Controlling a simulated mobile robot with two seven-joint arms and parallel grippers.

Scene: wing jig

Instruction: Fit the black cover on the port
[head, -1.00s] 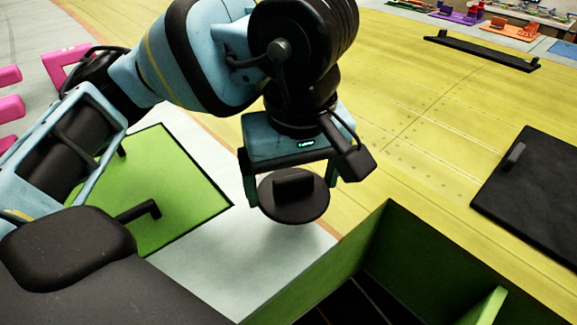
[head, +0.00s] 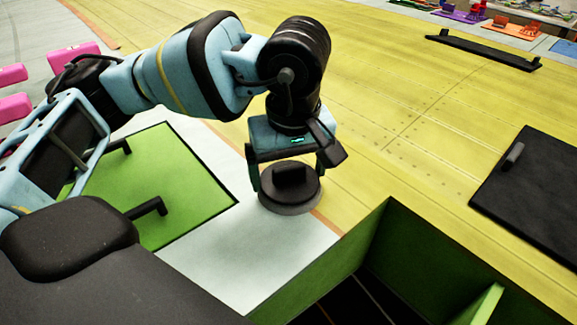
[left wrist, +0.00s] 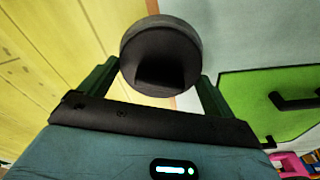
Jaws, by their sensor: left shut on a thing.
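The black cover (head: 287,196) is a round disc with a raised block handle, over the pale strip beside the yellow wing skin. My left gripper (head: 289,175) is shut on it, with the fingers at either side of the handle. In the left wrist view the cover (left wrist: 160,48) shows beyond the fingers (left wrist: 157,78). A grey band shows around the cover's lower edge; I cannot tell whether it is the cover's side or a port rim. The port is otherwise hidden, so contact and seating cannot be told. My right gripper is not in view.
A green panel (head: 165,185) with dark handles lies left of the cover. A green-walled bin (head: 440,255) stands close in front at the right. A black panel (head: 535,195) and a long black bar (head: 482,50) lie on the yellow surface (head: 400,110).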

